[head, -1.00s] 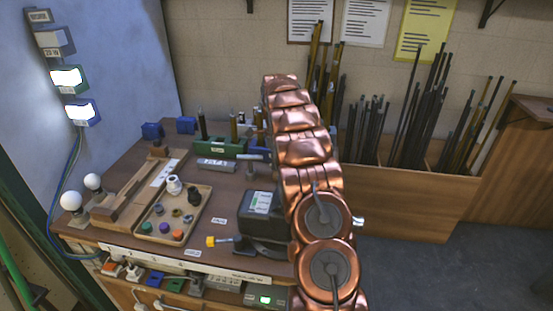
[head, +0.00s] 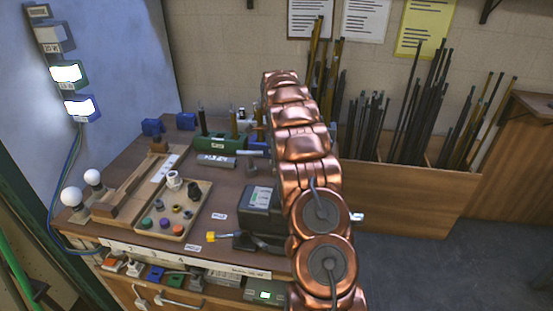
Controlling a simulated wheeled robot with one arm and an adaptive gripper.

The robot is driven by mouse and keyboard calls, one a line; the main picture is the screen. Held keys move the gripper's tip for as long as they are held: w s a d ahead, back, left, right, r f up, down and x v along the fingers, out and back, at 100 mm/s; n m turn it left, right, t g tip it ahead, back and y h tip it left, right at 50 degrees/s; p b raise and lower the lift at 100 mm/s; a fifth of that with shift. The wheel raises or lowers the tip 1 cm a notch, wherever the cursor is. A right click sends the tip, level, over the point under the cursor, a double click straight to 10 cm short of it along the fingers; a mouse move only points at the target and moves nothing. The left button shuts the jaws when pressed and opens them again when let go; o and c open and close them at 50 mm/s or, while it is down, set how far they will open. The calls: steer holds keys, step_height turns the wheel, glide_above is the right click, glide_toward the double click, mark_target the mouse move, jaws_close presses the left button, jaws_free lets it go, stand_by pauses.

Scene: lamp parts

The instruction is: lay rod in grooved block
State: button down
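My copper arm rises through the middle of the head view, and its far end reaches over the back right of the workbench (head: 225,187). My gripper is hidden behind the arm, so its fingers and anything in them do not show. Several thin rods (head: 234,122) stand upright at the green block (head: 222,143) at the back of the bench. A long wooden fixture (head: 128,193) with a lengthwise channel lies at the left. Two small blue blocks (head: 153,127) (head: 186,121) sit at the back left. I cannot tell which of these is the grooved block.
A wooden tray (head: 185,229) with small coloured parts lies mid-bench. A black device (head: 259,215) stands beside my arm, with a yellow-tipped tool (head: 213,237) near the front edge. Two white bulbs (head: 72,197) are at the left. Bins of long rods (head: 410,190) stand behind at right.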

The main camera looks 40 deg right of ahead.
steer(key=shift+a+f, duration=0.1)
steer(key=shift+f, duration=0.1)
steer(key=c, duration=1.1)
jaws_free()
steer(key=shift+w, duration=0.1)
steer(key=shift+o, duration=0.2)
steer(key=shift+r, duration=0.1)
